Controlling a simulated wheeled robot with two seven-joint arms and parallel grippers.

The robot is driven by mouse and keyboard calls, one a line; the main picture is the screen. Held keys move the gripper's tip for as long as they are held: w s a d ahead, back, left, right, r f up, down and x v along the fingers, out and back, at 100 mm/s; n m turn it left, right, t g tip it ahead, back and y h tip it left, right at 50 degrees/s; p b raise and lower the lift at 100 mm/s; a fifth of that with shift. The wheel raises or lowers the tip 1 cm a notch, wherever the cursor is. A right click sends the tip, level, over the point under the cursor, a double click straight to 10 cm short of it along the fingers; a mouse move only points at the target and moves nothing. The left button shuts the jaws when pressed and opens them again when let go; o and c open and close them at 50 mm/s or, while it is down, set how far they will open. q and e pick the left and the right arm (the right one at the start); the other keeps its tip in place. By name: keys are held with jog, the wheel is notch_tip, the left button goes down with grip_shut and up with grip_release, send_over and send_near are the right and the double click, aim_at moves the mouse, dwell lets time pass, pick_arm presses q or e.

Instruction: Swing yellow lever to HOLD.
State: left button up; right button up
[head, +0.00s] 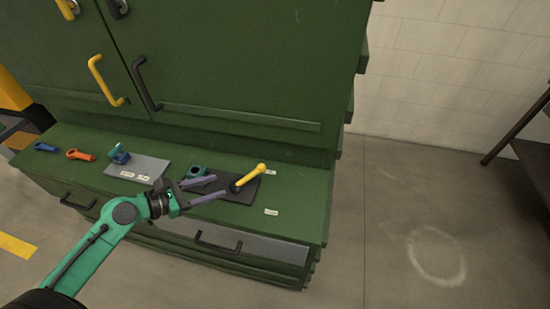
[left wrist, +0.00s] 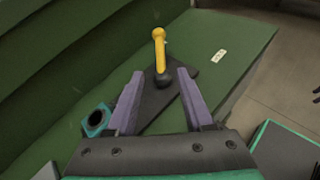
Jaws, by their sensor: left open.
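The yellow lever (head: 249,177) rises tilted from a dark base plate (head: 244,195) on the green ledge, with its knob toward the upper right in the head view. A small white label lies just behind the knob and another white label (head: 271,212) lies in front of it. In the left wrist view the lever (left wrist: 160,52) stands beyond and between the fingertips. My left gripper (head: 220,187) is open, its two purple fingers pointing at the lever from the left. In the left wrist view the open gripper (left wrist: 160,90) holds nothing.
A teal ring-like part (head: 197,171) sits beside the left gripper. A grey plate (head: 137,167) with labels, a blue part (head: 119,154), an orange tool (head: 80,155) and a blue tool (head: 45,147) lie farther left. A green cabinet (head: 230,70) with handles rises behind the ledge.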

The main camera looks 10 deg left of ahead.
aim_at(248, 176)
pick_arm(q)
jog(key=shift+w+d, duration=0.6)
jog(key=shift+w, duration=0.05)
jog(key=shift+f, duration=0.35)
jog(key=shift+p+x, duration=0.3)
jog(key=shift+x, duration=0.7)
jog(key=x, duration=0.6)
jog(key=shift+r, duration=0.1)
jog(key=x, duration=0.3)
jog(key=shift+d, duration=0.1)
jog(key=shift+c, duration=0.4)
jog(key=shift+w, duration=0.1)
jog(key=c, duration=0.5)
grip_shut()
pick_arm(e)
jog(key=shift+s+a+r, duration=0.3)
jog(key=shift+s+a, duration=0.1)
jog(key=shift+a, duration=0.1)
jog(key=shift+s+a+r, duration=0.25)
jog(key=shift+s+a, duration=0.15)
jog(key=shift+a, duration=0.05)
